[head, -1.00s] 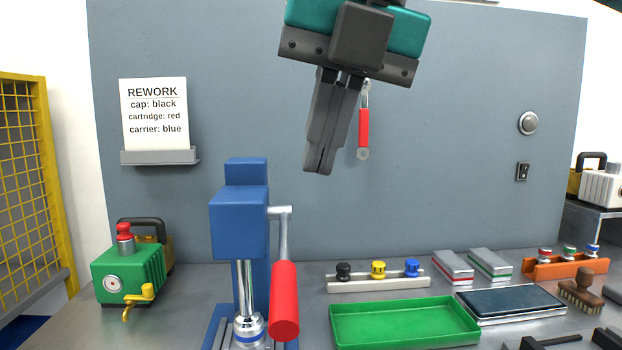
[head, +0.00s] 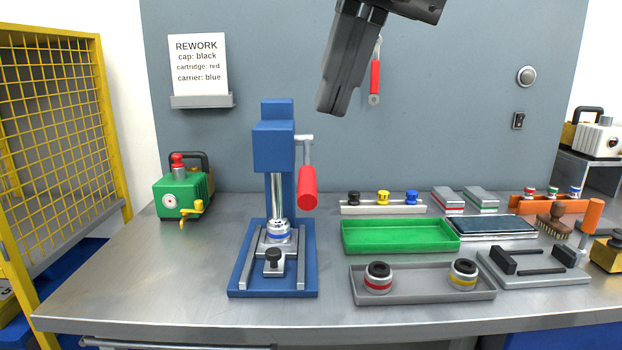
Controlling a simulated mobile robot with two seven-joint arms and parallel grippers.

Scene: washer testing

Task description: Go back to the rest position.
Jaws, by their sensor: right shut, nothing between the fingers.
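My right gripper (head: 331,112) hangs in the air at the top middle of the head view, in front of the grey wall panel. Its fingers are shut together with nothing between them, and they point down and a little left. It is above and to the right of the blue press (head: 275,150), apart from everything. My left gripper is not in view.
A green tray (head: 400,248), a grey tray (head: 420,297) with two ringed parts and a green pump (head: 184,200) stand on the metal bench (head: 150,290). The front left bench is clear.

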